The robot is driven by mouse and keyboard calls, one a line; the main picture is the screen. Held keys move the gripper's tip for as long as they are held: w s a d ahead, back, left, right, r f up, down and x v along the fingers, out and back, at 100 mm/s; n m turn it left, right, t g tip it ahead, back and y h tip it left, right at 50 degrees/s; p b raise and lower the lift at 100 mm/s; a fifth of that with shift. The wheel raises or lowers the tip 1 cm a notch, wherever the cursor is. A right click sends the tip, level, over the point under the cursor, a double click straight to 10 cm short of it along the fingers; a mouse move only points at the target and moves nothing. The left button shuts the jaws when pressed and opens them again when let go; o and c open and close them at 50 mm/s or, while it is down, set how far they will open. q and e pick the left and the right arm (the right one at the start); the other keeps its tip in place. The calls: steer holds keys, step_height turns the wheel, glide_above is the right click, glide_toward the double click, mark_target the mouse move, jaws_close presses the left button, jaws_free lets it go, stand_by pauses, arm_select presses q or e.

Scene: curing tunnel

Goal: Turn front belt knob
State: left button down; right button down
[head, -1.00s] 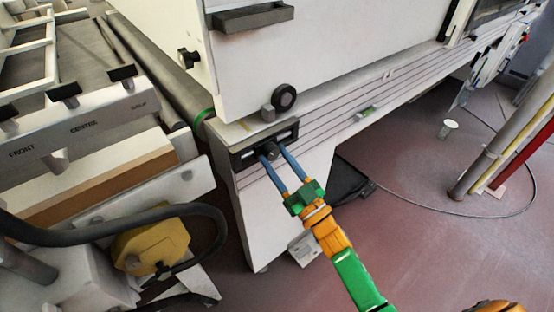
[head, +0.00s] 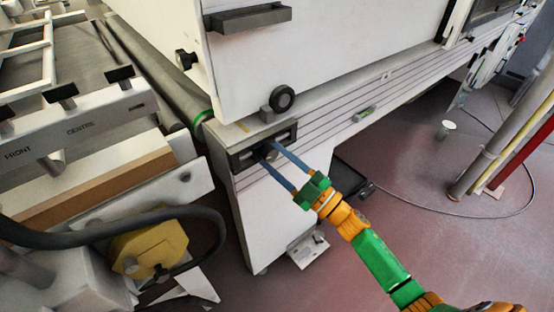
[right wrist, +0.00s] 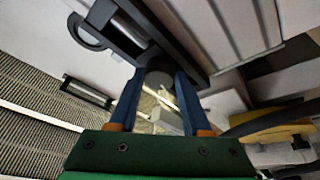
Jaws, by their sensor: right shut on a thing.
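The front belt knob (head: 267,151) is a small dark knob in a black-framed panel (head: 242,160) at the near corner of the white machine. My right gripper (head: 269,149) reaches up to it from the lower right, its blue fingers shut on the knob. My left gripper is not in view.
A black round wheel (head: 282,98) sits on the machine just above the panel. Upright poles (head: 500,150) stand at the right. The floor between is mostly open.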

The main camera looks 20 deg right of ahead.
steer(key=shift+n, duration=0.5)
steer(key=shift+c, duration=1.8)
jaws_free()
steer(key=shift+d, duration=0.1)
steer(key=b+v, duration=0.1)
steer(key=v, duration=0.6)
steer(key=shift+d, duration=0.1)
